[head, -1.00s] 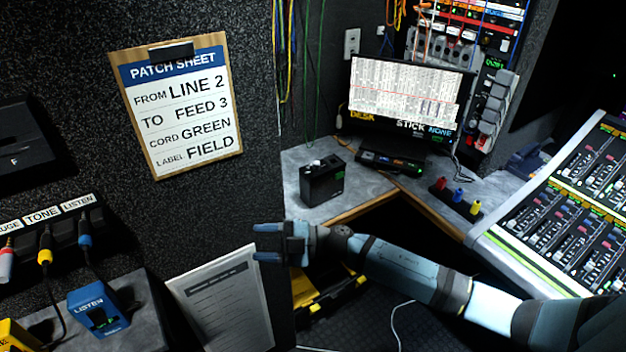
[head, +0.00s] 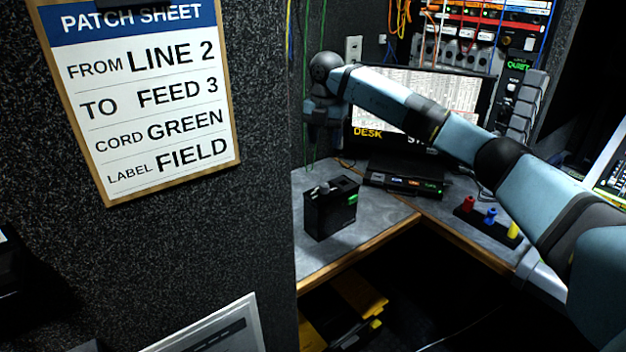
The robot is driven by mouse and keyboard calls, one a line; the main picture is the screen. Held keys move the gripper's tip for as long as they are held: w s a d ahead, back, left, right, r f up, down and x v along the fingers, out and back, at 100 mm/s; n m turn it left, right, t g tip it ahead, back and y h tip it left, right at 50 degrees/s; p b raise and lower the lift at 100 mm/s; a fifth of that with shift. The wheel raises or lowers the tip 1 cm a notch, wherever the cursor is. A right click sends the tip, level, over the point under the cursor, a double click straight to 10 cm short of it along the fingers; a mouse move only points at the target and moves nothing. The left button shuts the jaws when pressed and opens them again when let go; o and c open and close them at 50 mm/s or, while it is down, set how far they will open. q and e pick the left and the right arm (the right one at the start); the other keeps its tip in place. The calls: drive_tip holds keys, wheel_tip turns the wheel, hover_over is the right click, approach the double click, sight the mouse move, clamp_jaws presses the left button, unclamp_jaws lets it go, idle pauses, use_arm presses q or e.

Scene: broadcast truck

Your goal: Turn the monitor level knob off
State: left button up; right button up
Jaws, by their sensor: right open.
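A small black box (head: 330,212) stands on the grey desk, with a small light-grey knob (head: 322,188) on its top and a green mark on its side. I cannot read a label on it or the knob's setting. My right gripper (head: 322,150) points down above and just behind the box in the picture, open and empty, apart from the knob. My left gripper is not in view.
The grey desk (head: 390,208) has a wooden edge. A screen (head: 455,92) stands behind my right arm, with a black unit (head: 403,178) before it. Red, blue and yellow plugs (head: 490,215) stand to the right. A dark wall with a patch sheet (head: 150,110) fills the left.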

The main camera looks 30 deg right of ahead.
sight(325, 185)
wheel_tip(325, 185, down, 14)
drive_tip(key=shift+s+r+b, duration=0.15)
drive_tip(key=shift+r+b, duration=0.05)
drive_tip(key=shift+b, duration=1)
drive_tip(key=c, duration=0.9)
